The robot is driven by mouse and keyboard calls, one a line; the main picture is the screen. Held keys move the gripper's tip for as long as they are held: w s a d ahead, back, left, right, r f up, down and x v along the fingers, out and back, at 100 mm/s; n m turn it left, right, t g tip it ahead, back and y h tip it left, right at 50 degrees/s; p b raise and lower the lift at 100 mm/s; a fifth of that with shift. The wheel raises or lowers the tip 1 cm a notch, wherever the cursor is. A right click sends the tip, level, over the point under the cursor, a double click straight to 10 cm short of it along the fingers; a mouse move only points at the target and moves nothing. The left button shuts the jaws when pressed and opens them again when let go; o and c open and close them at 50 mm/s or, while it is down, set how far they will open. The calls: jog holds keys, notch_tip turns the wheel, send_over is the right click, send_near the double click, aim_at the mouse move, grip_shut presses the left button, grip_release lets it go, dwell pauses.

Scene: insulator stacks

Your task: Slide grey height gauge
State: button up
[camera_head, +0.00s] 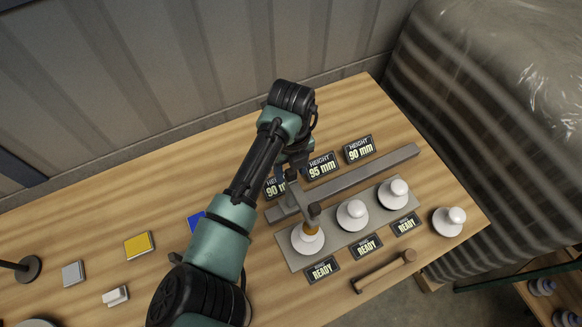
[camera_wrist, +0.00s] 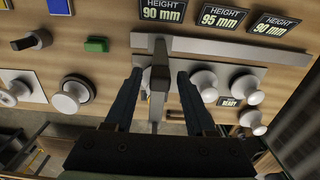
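The grey height gauge (camera_head: 299,198) sits across the grey rail (camera_head: 372,173), with its arm reaching over the left end of the grey plate (camera_head: 330,240). Its orange-tipped end is above or touching the leftmost white insulator stack (camera_head: 306,241); I cannot tell which. In the wrist view the gauge (camera_wrist: 158,82) runs between the two dark fingers of my gripper (camera_wrist: 160,72), with a visible gap on each side. The gripper is open around it.
Two more white stacks, middle (camera_head: 352,214) and right (camera_head: 393,193), stand on the plate. Another stack (camera_head: 448,221) stands off it, on the right. HEIGHT signs (camera_head: 321,166) stand behind the rail, READY signs (camera_head: 366,247) in front. A wooden handle (camera_head: 384,271) lies nearer the front edge.

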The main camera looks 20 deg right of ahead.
grip_shut()
jog(key=shift+w, duration=0.1)
dwell(1.1)
